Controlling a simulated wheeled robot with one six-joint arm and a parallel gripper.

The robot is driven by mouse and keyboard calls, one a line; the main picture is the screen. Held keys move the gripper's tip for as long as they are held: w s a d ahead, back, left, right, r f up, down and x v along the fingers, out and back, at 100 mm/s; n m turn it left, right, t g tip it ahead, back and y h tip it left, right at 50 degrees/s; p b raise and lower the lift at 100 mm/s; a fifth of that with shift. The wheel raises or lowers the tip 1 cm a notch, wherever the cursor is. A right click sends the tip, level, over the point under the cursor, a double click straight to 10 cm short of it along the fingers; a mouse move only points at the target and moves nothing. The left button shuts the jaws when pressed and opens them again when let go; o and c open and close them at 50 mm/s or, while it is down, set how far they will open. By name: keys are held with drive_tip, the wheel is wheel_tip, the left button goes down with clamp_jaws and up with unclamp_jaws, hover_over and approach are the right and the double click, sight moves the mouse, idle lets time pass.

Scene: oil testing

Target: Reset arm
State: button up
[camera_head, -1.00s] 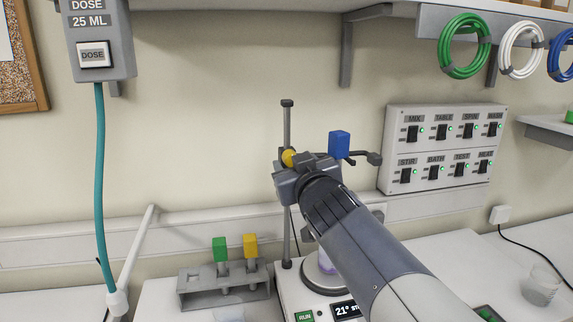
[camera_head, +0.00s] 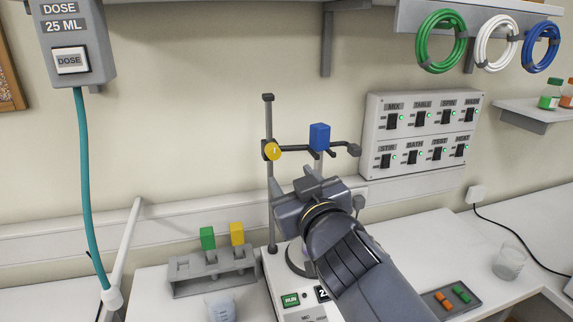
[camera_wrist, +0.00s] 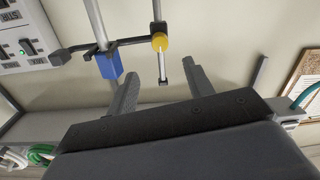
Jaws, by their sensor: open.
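My gripper (camera_head: 306,186) hangs in front of the clamp stand, just below its cross arm, in the head view. In the wrist view its two fingers (camera_wrist: 163,88) are spread apart with nothing between them. The stand's upright rod (camera_head: 269,205) carries a yellow knob (camera_head: 273,152) and a cross arm with a blue block (camera_head: 319,137). The wrist view also shows the blue block (camera_wrist: 110,66) and yellow knob (camera_wrist: 160,42) beyond the fingers. My arm hides much of the stirrer (camera_head: 291,300) below.
A grey rack (camera_head: 205,288) with green and yellow-topped pieces stands left of the stirrer, behind a small beaker (camera_head: 221,308). A switch panel (camera_head: 420,135) is on the wall. Another beaker (camera_head: 509,262) and a button tray (camera_head: 452,302) are at right.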

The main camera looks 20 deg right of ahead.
sight(275, 155)
drive_tip(key=shift+s, duration=0.25)
drive_tip(key=shift+f, duration=0.1)
drive_tip(key=w+b, duration=0.2)
drive_tip(key=w, duration=0.2)
drive_tip(key=w+b, duration=0.2)
drive_tip(key=w, duration=0.3)
drive_tip(key=shift+w+a+f+b, duration=0.15)
drive_tip(key=shift+w+b, duration=0.05)
drive_tip(key=shift+b, duration=0.15)
drive_tip(key=shift+w, duration=0.75)
